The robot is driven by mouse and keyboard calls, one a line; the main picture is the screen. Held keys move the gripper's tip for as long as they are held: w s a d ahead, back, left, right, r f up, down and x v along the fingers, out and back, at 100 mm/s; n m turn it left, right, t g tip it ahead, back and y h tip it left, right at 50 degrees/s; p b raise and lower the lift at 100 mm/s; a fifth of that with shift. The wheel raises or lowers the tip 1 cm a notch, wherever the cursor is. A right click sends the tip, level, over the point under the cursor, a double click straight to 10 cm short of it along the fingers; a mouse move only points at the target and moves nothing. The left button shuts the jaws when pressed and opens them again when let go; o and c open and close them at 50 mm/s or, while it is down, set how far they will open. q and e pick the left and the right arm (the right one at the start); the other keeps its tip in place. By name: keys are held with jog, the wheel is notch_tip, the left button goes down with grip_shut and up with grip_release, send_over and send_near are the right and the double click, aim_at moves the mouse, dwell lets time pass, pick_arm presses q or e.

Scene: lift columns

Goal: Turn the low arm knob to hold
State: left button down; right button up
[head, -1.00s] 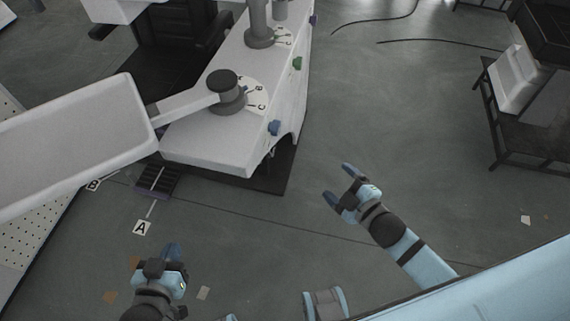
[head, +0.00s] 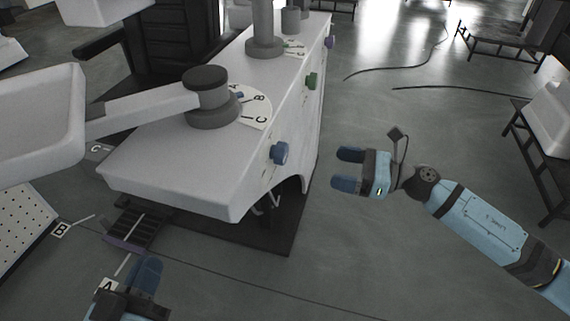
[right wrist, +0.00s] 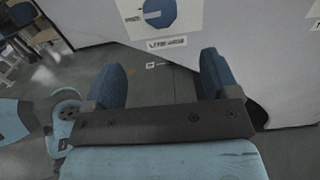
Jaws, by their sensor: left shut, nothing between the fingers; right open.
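A blue knob (head: 279,152) sits on the side face of the white machine, near its front end, below the pivot of the lower arm (head: 145,112). In the right wrist view the blue knob (right wrist: 160,12) shows at the top on a pale plate, with a label under it too blurred to read surely. My right gripper (head: 347,168) is open and empty, to the right of the knob and apart from it. Its two blue fingers (right wrist: 162,80) point toward the machine's side. My left gripper (head: 146,272) is shut and empty, low at the left, partly cut off by the frame.
A green knob (head: 311,81) and a purple knob (head: 329,42) sit farther back on the same side. A lettered dial (head: 257,107) lies around the pivot. Benches stand at the right.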

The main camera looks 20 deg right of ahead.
aim_at(286, 155)
jog(key=x, duration=1.3)
jog(key=shift+w, duration=0.1)
jog(key=shift+r, duration=0.1)
jog(key=c, duration=0.9)
